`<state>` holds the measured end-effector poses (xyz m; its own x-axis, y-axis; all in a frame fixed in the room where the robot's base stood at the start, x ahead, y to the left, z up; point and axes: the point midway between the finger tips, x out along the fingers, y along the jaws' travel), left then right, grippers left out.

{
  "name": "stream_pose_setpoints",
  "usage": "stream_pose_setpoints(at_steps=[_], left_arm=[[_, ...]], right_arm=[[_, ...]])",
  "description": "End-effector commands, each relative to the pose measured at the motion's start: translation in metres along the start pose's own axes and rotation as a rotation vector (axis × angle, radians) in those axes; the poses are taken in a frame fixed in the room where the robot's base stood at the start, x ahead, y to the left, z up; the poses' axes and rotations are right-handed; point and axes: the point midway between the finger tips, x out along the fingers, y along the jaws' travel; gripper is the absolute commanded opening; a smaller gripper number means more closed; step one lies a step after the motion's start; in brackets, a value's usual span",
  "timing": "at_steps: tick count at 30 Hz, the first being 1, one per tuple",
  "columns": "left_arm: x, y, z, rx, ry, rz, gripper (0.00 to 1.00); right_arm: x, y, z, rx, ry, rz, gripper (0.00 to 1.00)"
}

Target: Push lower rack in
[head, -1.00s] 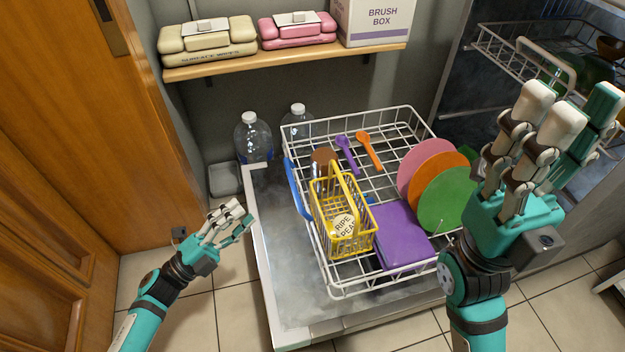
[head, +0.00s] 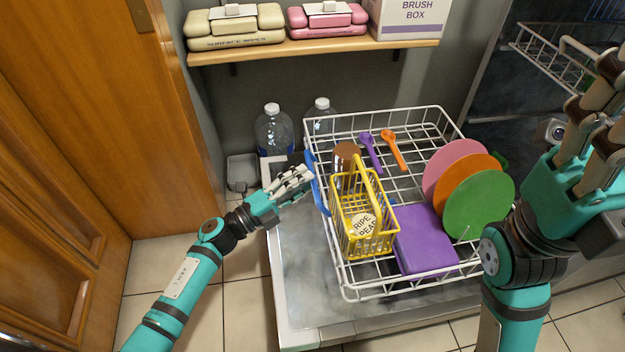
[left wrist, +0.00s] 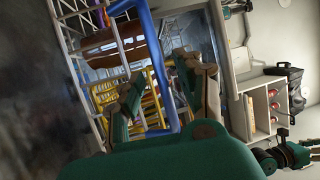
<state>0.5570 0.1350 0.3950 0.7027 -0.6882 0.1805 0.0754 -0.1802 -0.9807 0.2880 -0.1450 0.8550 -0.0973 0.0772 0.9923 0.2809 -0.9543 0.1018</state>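The white wire lower rack (head: 412,150) is pulled out over the lowered dishwasher door (head: 300,300). A blue handle (head: 316,184) is on its left side. My left gripper (head: 296,183) is just left of that handle with its fingers pointing at it. In the left wrist view the fingers (left wrist: 165,92) are spread, with the blue bar (left wrist: 155,65) showing between them; contact cannot be told. My right gripper (head: 602,110) is raised at the right edge, partly cut off, beyond the plates, and holds nothing visible.
The rack holds a yellow basket (head: 362,222), a purple box (head: 425,240), a brown cup (head: 346,160), spoons and upright plates (head: 480,205). Bottles (head: 273,132) stand behind. The upper rack (head: 550,58) is at upper right. A shelf (head: 310,48) hangs above.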

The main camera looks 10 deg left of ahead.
Motion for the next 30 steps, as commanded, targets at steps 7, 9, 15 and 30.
stream_pose_setpoints(at_steps=[7,9,15,30], left_arm=[[0.026,0.001,0.0,0.0,-0.001,0.001,0.36],[0.028,0.001,0.0,0.0,0.0,0.001,0.36],[0.029,0.0,0.0,-0.001,0.0,0.001,0.36],[0.029,0.001,0.0,-0.001,0.0,0.002,0.0]], right_arm=[[0.003,-0.001,-0.003,-0.003,0.021,-0.009,0.35],[0.003,-0.002,-0.003,-0.003,0.022,-0.009,0.35],[0.004,-0.002,-0.003,-0.003,0.022,-0.01,0.35],[0.004,-0.002,-0.003,-0.002,0.022,-0.009,0.35]])
